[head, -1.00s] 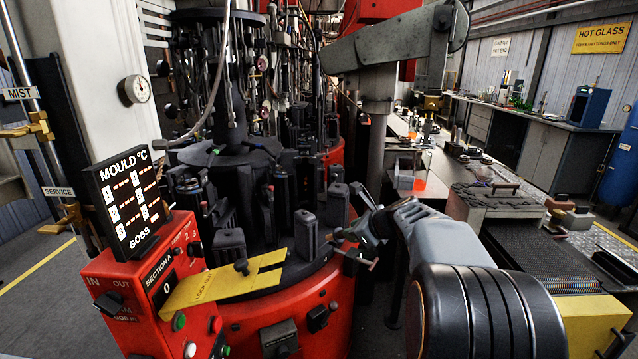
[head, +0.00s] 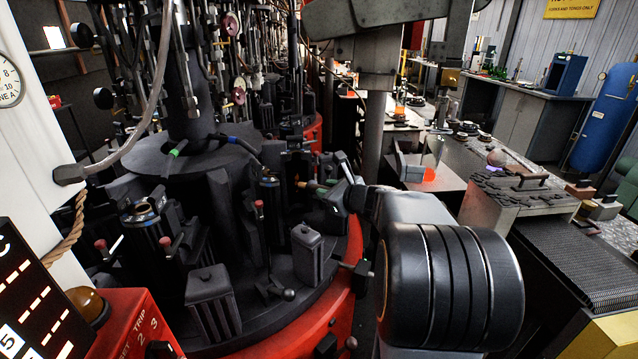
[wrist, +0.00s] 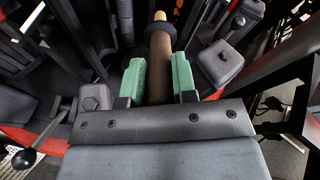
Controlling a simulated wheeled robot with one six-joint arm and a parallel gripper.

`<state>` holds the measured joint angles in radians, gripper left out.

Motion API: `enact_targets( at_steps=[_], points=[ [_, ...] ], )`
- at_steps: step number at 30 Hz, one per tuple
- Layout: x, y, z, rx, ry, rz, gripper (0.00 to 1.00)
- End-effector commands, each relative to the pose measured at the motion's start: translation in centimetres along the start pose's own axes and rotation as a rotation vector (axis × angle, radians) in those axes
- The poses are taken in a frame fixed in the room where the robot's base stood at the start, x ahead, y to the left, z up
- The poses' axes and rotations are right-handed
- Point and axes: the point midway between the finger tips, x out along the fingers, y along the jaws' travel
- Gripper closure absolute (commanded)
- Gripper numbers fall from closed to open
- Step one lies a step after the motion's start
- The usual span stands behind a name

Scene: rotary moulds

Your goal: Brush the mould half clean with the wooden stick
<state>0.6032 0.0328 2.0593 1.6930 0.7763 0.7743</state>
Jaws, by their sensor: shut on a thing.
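The wooden stick (wrist: 160,48) is a brown round rod with a dark collar and a pale orange tip. My gripper (wrist: 158,78) is shut on it, with a green pad on each side. In the head view my gripper (head: 334,190) reaches in at the machine's right side, and the stick's tip (head: 312,185) points left among dark mould parts. A dark upright mould part (head: 272,205) stands left of the tip. I cannot tell which part is the mould half, or whether the stick touches it. The surfaces ahead of the tip are dark and partly hidden.
Dark blocks with handles (head: 307,254) stand on the machine's round table, close below my gripper. Upright arms and hoses crowd the space above. A workbench (head: 440,205) and a dark mesh conveyor (head: 560,255) lie to the right.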

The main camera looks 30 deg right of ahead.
Motion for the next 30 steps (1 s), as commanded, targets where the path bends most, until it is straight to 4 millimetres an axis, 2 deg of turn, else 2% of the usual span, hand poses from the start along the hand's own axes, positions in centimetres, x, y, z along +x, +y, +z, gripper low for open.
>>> enact_targets(
  at_steps=[18, 30],
  points=[
    [4.1, -2.8, 0.5, 0.0, -0.003, 0.001, 0.98],
    [4.8, -3.3, 0.4, 0.0, -0.003, -0.001, 0.98]
  ],
)
